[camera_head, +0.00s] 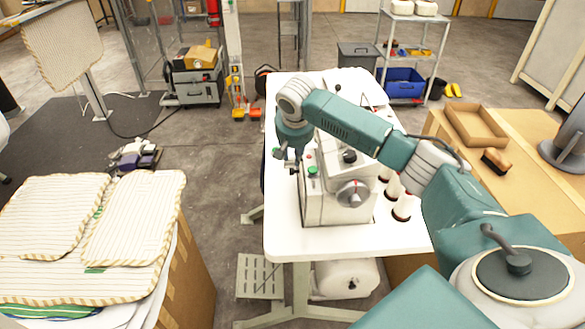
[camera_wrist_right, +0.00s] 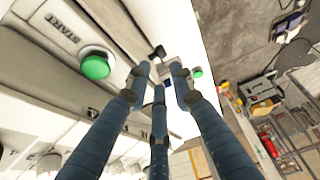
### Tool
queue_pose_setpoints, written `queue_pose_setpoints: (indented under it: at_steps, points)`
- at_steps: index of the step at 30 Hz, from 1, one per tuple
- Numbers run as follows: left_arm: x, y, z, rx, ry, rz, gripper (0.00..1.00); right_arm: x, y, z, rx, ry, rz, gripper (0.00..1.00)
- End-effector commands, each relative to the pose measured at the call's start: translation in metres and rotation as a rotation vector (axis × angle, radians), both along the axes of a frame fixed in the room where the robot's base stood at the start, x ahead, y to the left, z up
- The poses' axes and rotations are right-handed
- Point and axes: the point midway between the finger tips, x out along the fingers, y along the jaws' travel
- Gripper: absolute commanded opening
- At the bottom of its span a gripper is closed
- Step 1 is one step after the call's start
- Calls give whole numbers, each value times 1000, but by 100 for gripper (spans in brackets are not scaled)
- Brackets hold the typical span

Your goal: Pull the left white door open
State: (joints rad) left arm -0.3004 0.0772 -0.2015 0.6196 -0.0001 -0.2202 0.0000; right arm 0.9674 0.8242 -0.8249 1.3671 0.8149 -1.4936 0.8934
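No left white door can be told for certain. An off-white cabinet (camera_head: 556,55) stands at the far right edge of the head view, cut off by the frame. My right gripper (camera_head: 287,160) is by the left side of a white sewing machine (camera_head: 335,205) on a white table. In the right wrist view its blue fingers (camera_wrist_right: 160,82) are spread, with a gap between the tips and nothing seen held. A green button (camera_wrist_right: 95,64) marked START is beside them on the machine's panel. Whether a finger touches the machine is unclear. My left gripper is out of view.
The white table (camera_head: 285,236) carries the machine and thread cones (camera_head: 403,207). Striped pillow covers (camera_head: 135,220) lie at the left. A wooden table (camera_head: 540,150) with a shallow box (camera_head: 474,143) is at the right. Grey floor (camera_head: 215,160) is free left of the white table.

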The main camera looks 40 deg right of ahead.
Motion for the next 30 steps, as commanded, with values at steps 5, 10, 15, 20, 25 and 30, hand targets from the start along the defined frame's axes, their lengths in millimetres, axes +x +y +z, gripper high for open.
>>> queue_pose_setpoints:
  at_steps: [5, 10, 15, 20, 25, 30]
  points:
    - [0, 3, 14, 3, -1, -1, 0, 9, -5, -29, 0, 6, 2, 23]
    - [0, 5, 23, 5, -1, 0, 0, 20, -12, -59, 0, 5, 2, 23]
    - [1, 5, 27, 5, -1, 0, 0, 27, -15, -79, 0, 4, 2, 23]
    - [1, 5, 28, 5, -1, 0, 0, 30, -18, -88, -2, 2, 4, 23]
    - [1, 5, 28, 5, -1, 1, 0, 31, -18, -90, -2, 0, 6, 23]
    - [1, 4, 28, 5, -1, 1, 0, 31, -18, -90, -2, 1, 6, 17]
